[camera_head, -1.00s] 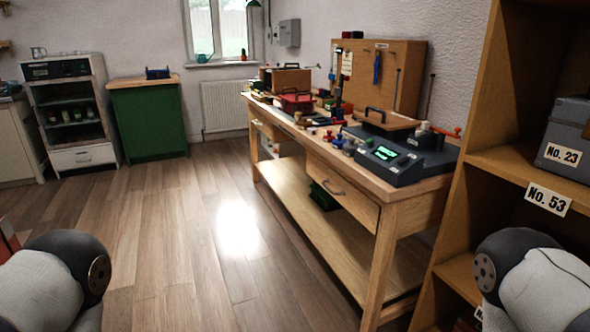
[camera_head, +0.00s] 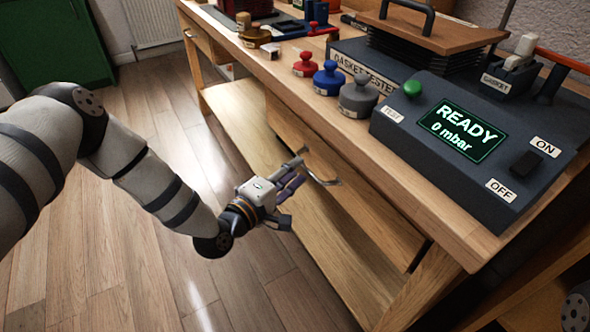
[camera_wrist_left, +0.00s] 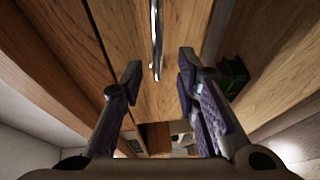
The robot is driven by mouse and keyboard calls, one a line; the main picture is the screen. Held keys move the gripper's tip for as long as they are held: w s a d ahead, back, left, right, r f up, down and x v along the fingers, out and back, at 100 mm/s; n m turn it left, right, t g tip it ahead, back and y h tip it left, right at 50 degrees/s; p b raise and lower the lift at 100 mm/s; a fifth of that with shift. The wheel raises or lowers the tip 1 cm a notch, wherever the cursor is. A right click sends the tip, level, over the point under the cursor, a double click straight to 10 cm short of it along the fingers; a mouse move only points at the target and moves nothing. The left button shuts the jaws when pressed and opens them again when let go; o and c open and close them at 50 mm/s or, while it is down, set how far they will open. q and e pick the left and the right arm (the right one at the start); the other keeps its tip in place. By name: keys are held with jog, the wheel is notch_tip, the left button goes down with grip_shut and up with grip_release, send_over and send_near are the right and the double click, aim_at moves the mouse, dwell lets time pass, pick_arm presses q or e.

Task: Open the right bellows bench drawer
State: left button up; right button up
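The right bench drawer (camera_head: 375,205) has a wooden front under the bench top and looks closed. Its curved metal handle (camera_head: 322,174) is on the front. My left gripper (camera_head: 298,174) is right at the handle in the head view. In the left wrist view, the handle (camera_wrist_left: 157,42) stands upright in the picture against the drawer front (camera_wrist_left: 128,30). There the left gripper's fingers (camera_wrist_left: 160,72) are spread wide, one to each side of the handle's line, with nothing gripped. Whether they reach around the handle is unclear. My right gripper is out of view.
The bench top (camera_head: 290,98) carries a gasket tester (camera_head: 475,140) reading "READY 0 mbar", and red, blue and grey knobbed pieces. A lower shelf (camera_head: 240,115) runs under the drawer. Floor (camera_head: 150,270) at left is clear.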

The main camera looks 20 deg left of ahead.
aim_at(303, 165)
pick_arm(q)
jog(key=x, duration=0.3)
jog(key=shift+w+d, duration=0.1)
jog(key=shift+w+d+r, duration=0.1)
jog(key=shift+w+d, duration=0.05)
grip_shut()
